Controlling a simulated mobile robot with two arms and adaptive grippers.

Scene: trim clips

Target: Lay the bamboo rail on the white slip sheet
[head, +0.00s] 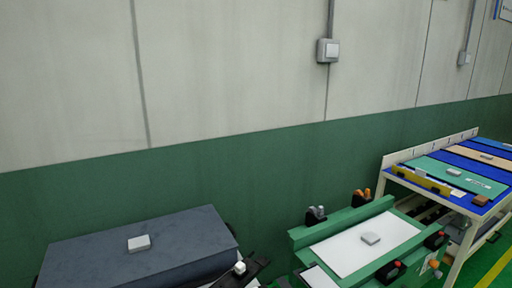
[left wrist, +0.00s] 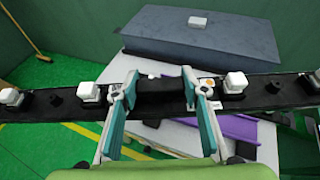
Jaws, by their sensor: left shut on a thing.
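My left gripper (left wrist: 161,92), with teal fingers, is shut on a long dark rail (left wrist: 58,104) that spans the left wrist view from side to side. White square clips (left wrist: 236,83) sit along the rail. It looks near black, and I cannot tell whether it is bamboo. Part of a dark rail also shows at the bottom of the head view (head: 254,269). My right gripper is out of view.
A dark grey case (head: 90,263) with a pale block on top stands at the lower left. Red-and-black and orange clamps line the green bench (head: 298,233). A rack (head: 382,177) with coloured panels stands at right. A wall closes the back.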

